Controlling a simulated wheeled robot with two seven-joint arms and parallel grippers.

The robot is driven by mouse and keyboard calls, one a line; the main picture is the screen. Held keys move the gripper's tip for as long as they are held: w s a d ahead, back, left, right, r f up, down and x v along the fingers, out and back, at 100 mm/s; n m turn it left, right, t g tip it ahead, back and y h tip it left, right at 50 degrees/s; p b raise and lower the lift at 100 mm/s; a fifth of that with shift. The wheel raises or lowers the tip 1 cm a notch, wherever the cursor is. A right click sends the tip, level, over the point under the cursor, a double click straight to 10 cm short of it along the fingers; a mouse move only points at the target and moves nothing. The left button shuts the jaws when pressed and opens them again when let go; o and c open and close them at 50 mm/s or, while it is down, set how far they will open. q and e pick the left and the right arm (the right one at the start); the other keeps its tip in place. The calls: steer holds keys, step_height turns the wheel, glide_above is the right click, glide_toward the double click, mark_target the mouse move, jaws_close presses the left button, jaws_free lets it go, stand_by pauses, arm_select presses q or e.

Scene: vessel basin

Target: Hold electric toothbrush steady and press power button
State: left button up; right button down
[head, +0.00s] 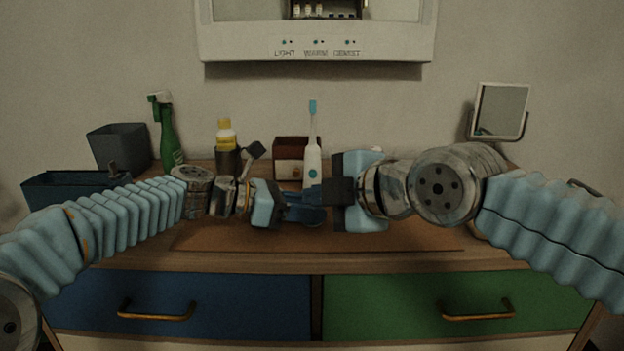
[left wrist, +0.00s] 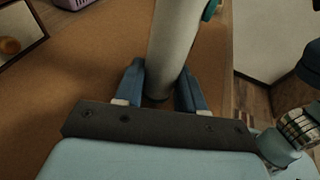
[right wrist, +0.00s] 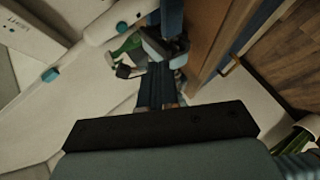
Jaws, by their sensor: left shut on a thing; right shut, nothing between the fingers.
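The electric toothbrush (head: 312,158), white with a teal brush head and a round teal button, stands upright in the middle of the head view. My left gripper (head: 306,205) is shut on its lower handle; the left wrist view shows the white handle (left wrist: 170,45) between the two blue fingers (left wrist: 160,88). My right gripper (head: 312,190) is shut and empty, reaching in from the right at the lower handle, below the button. Its closed fingers (right wrist: 158,85) show in the right wrist view, with the toothbrush (right wrist: 118,20) beyond. Whether they touch it I cannot tell.
A brown box (head: 290,172) stands behind the toothbrush. A yellow bottle (head: 226,135), a green spray bottle (head: 167,135) and dark bins (head: 118,146) are at the left. A small mirror (head: 500,110) stands at the right. The brown mat (head: 400,240) is bare in front.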

arm_select(q)
steer(key=o, duration=0.9)
